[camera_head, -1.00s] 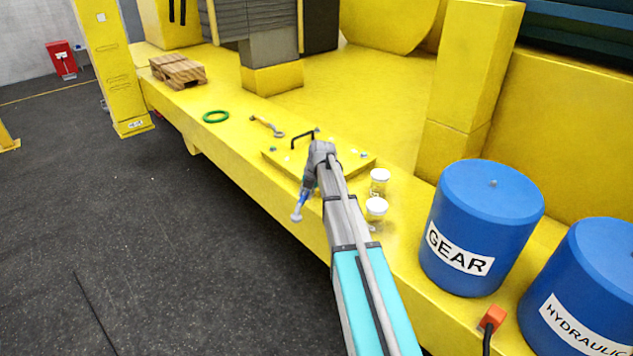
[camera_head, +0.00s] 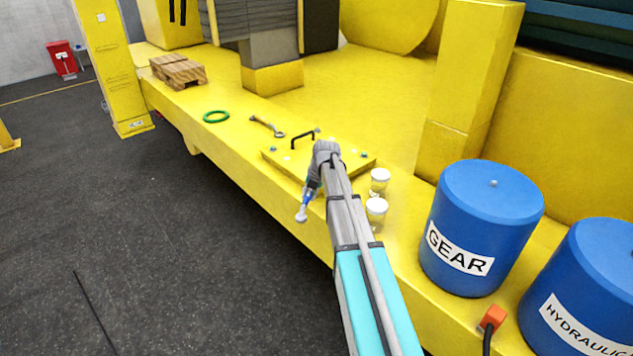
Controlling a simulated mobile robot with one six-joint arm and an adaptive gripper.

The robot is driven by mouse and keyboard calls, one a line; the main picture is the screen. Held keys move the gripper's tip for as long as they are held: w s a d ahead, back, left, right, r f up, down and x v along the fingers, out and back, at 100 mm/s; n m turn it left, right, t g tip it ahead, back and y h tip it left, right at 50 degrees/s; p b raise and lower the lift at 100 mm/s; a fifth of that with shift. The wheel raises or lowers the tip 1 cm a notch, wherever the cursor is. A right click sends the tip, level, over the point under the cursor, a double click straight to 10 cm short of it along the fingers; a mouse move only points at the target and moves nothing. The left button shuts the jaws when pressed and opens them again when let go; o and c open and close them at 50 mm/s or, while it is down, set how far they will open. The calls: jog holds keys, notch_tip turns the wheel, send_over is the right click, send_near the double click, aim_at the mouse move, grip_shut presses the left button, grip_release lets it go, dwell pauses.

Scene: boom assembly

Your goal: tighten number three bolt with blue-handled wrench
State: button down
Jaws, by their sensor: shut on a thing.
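The blue-handled wrench (camera_head: 304,208) hangs at the end of my arm, in front of the yellow ledge's front edge. A blue part and a pale grey end show, tilted down to the left. My gripper (camera_head: 311,190) is shut on it; the fingers are small and partly hidden by the arm. The yellow cover plate (camera_head: 292,164) lies on the ledge behind my arm, with a black handle (camera_head: 302,138) and several small bolts near its edges. Bolt numbers are too small to read, so I cannot tell which is number three.
Another wrench (camera_head: 268,127) and a green ring (camera_head: 215,116) lie on the ledge left of the plate. Two white-lidded jars (camera_head: 378,182) stand to its right. A blue GEAR drum (camera_head: 485,225) and a HYDRAULIC drum (camera_head: 590,290) stand farther right. A wooden pallet (camera_head: 178,72) sits far left.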

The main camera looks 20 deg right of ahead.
dwell(0.4)
jog(key=shift+r+p, duration=2.1)
jog(key=c, duration=1)
grip_release()
jog(key=shift+c, duration=0.2)
grip_shut()
